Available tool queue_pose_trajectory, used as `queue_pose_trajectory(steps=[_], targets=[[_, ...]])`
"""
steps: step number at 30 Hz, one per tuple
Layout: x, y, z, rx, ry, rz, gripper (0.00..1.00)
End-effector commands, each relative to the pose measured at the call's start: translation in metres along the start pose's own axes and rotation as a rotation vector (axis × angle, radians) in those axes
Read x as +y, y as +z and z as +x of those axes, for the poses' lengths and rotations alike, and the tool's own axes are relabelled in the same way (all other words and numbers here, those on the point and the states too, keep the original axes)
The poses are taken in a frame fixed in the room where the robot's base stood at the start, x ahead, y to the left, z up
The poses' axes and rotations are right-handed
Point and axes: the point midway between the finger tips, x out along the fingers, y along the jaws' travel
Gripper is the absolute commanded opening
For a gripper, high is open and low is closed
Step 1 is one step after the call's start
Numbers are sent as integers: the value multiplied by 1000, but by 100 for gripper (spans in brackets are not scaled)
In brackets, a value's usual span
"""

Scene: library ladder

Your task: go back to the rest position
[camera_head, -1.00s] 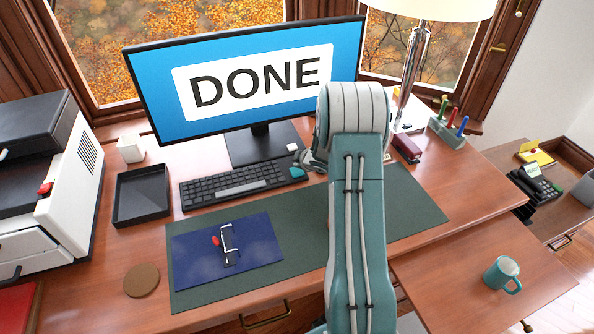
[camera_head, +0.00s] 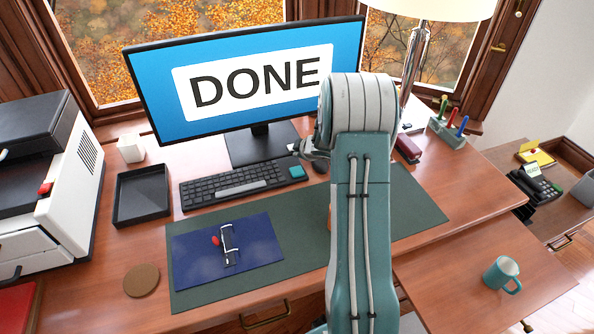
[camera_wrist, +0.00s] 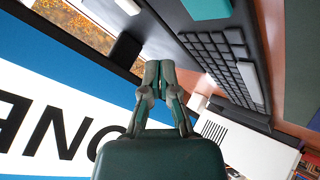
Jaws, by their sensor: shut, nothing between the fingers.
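My gripper (camera_wrist: 160,72) shows in the wrist view with its two fingers together and nothing between them. In the head view most of it is hidden behind my teal arm; a grey part of my wrist or gripper shows left of the arm, above the right end of the keyboard (camera_head: 235,186). The keyboard has a teal key (camera_head: 297,172) at its right end and also shows in the wrist view (camera_wrist: 215,60). The monitor (camera_head: 150,105) behind it reads "DONE".
A black tray (camera_head: 118,208) and a white printer (camera_head: 75,185) stand at the left. A blue folder (camera_head: 190,265) lies on the green desk mat (camera_head: 415,212). A lamp (camera_head: 415,65) and a pen holder (camera_head: 447,133) stand at the back right; a mug (camera_head: 498,275) is on the right-hand surface.

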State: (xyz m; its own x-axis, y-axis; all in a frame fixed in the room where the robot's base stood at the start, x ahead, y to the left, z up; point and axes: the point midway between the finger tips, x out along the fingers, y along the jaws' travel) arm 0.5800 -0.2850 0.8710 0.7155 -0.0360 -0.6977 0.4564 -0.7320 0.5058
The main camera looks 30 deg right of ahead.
Motion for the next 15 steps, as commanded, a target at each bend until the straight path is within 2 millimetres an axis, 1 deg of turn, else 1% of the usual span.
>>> queue_pose_trajectory(steps=[11, 14, 15], targets=[[0, 0, 0, 0, 1, 0, 0], [4, -8, -7, -8, 19, 6, 0], [8, -16, -14, -15, 35, 10, 0]])
